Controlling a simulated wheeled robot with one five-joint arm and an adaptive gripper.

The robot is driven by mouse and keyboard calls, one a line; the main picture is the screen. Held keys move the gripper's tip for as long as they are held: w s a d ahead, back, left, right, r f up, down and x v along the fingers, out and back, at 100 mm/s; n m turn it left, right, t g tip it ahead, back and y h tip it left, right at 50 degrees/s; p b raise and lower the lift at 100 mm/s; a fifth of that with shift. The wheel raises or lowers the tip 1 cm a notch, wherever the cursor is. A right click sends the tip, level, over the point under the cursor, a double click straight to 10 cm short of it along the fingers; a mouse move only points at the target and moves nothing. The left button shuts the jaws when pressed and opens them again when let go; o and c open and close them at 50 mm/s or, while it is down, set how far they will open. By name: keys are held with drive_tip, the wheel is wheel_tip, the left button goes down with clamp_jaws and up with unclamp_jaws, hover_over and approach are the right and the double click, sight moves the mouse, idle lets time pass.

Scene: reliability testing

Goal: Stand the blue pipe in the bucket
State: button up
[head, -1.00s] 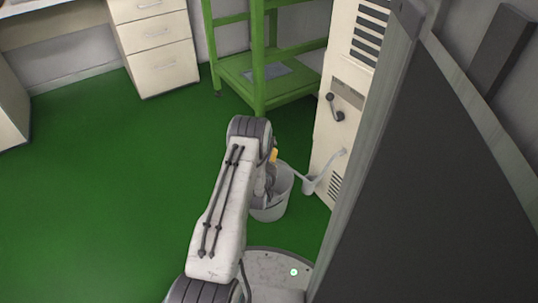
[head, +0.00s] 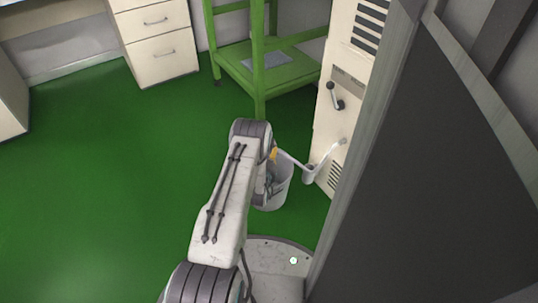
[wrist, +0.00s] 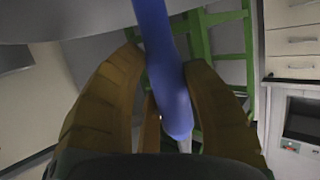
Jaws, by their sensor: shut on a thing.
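The blue pipe (wrist: 165,80) runs from the top edge of the wrist view down between the two yellow-brown fingers of my gripper (wrist: 163,85). The gripper is shut on it, and the pipe's rounded near end points toward the camera. In the head view the bucket (head: 279,190), light grey and open-topped, stands on the green floor just right of my arm. My arm hides its left part. Only a bit of yellow of my gripper shows beside the arm, above the bucket. The pipe cannot be made out in the head view, so its relation to the bucket is unclear.
A cream cabinet (head: 336,130) with a dark handle stands close behind and right of the bucket. A white jointed piece (head: 309,174) sits between them. A green metal stand (head: 240,75) and white drawers (head: 155,45) stand behind. The green floor (head: 90,190) at left is clear.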

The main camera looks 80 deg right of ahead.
drive_tip(key=o, duration=1.3)
drive_tip(key=shift+a, duration=0.15)
drive_tip(key=shift+v, duration=5.85)
drive_tip(key=shift+r, duration=0.1)
